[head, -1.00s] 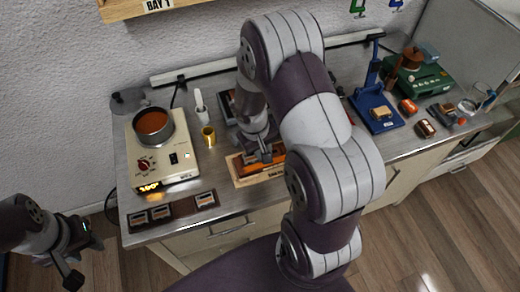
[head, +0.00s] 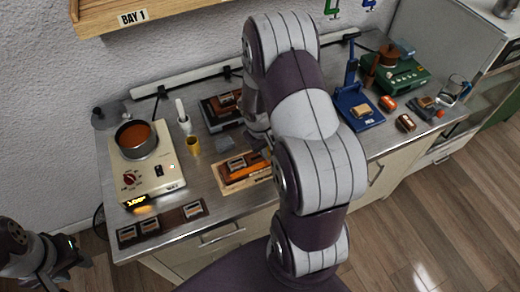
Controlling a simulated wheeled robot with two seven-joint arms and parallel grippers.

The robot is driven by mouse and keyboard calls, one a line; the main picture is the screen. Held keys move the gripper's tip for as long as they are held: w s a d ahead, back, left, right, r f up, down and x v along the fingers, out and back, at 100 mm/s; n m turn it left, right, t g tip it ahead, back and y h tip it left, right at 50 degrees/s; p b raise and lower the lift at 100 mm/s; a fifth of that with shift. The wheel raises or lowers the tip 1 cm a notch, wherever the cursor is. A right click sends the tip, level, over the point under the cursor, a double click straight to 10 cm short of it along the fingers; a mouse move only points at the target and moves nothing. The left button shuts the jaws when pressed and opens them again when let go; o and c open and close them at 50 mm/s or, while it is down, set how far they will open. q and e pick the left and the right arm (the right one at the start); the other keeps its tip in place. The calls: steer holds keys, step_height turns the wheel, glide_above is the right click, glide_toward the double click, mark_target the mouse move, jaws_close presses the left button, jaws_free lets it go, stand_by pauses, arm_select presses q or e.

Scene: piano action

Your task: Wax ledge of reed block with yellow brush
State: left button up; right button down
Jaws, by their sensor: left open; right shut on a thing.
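A reed block (head: 246,172), orange with a grey metal piece on top, sits in a pale wooden cradle (head: 228,189) at the front of the bench. My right gripper (head: 264,142) is just behind and right of the block, largely covered by my own arm. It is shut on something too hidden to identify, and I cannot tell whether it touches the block. No yellow brush can be clearly made out. My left gripper (head: 66,262) is open and empty, off the bench's left front corner.
A hot plate (head: 165,181) carries a pot of orange-brown liquid (head: 135,136). A brass cup (head: 193,146) and a white holder (head: 184,124) stand right of it. A strip with several small blocks (head: 160,222) lies in front. A blue stand (head: 358,109) is on the right.

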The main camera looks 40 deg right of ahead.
steer(key=shift+d, duration=0.15)
steer(key=shift+s+d+f, duration=0.1)
steer(key=shift+s+d, duration=0.15)
steer(key=shift+d, duration=0.4)
steer(key=shift+s+d+f, duration=0.1)
steer(key=shift+s+d, duration=0.1)
steer(key=shift+d, duration=0.45)
steer(key=shift+r, duration=0.1)
steer(key=d+r+p, duration=0.3)
steer(key=r+p, duration=0.4)
steer(key=shift+s, duration=0.3)
steer(key=shift+d, duration=0.15)
